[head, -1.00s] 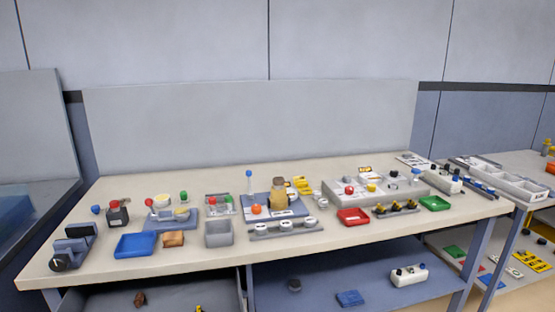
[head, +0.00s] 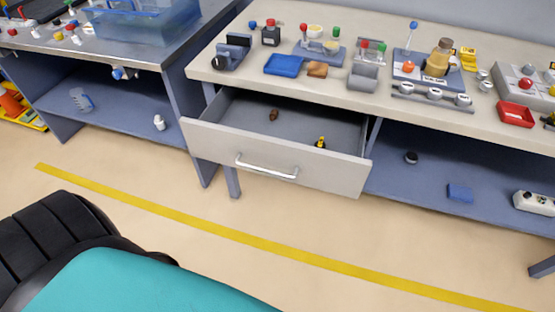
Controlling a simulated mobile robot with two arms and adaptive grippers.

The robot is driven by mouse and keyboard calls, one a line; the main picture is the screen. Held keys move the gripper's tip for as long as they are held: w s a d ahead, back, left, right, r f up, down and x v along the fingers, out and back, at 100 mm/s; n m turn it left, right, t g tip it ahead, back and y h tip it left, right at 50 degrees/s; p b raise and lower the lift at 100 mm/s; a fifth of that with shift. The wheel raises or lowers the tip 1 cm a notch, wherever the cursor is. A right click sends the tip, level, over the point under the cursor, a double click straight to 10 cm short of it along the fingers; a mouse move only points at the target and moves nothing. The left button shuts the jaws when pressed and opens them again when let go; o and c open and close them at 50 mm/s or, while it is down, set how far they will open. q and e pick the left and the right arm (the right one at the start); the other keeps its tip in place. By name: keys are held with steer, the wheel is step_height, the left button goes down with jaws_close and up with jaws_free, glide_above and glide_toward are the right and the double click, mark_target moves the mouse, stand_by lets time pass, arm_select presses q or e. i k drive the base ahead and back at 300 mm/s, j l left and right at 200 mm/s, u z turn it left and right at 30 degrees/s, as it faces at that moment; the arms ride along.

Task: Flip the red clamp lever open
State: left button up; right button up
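A blue-grey fixture (head: 320,52) with a red-knobbed lever (head: 304,28) stands on the bench at the upper middle of the head view. It also carries a pale round part and a green knob. Another red knob (head: 269,22) sits on a small dark box to its left. A grey block (head: 366,54) to its right carries small red and green knobs. I cannot tell for sure which red part is the clamp lever, or whether it is open. Neither of my grippers is in view.
A drawer (head: 275,155) under the bench stands pulled out, with small items inside. A blue tray (head: 284,65) and a grey bin (head: 364,78) lie near the bench's front edge. Another bench with a clear blue tank (head: 140,25) is at left.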

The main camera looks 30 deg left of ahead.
mark_target(304, 27)
steer(key=i+j, duration=0.15)
steer(key=i, duration=0.3)
steer(key=i+j, duration=0.15)
steer(key=i, duration=0.35)
